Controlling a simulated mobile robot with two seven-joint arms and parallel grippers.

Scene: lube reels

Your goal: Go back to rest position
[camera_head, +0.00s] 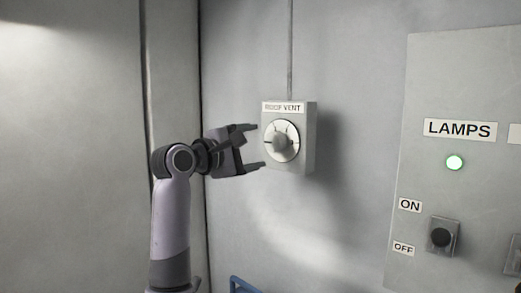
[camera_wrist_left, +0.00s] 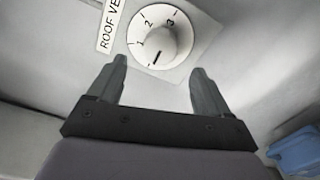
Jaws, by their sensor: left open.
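My left gripper (camera_head: 256,147) is open and empty, just left of the roof vent box. Its fingers point toward the round white vent knob (camera_head: 283,141) and stop a little short of it. In the left wrist view the open fingers (camera_wrist_left: 158,88) reach toward the knob (camera_wrist_left: 160,40), with a clear gap between them and the dial. The dial carries the marks 1, 2 and 3. My left arm (camera_head: 171,215) rises from the bottom of the head view and bends at the wrist. My right gripper is not in view.
The vent box (camera_head: 308,136) is fixed to the grey wall, with a conduit above it. A blue object (camera_wrist_left: 300,150) shows at lower right in the wrist view.

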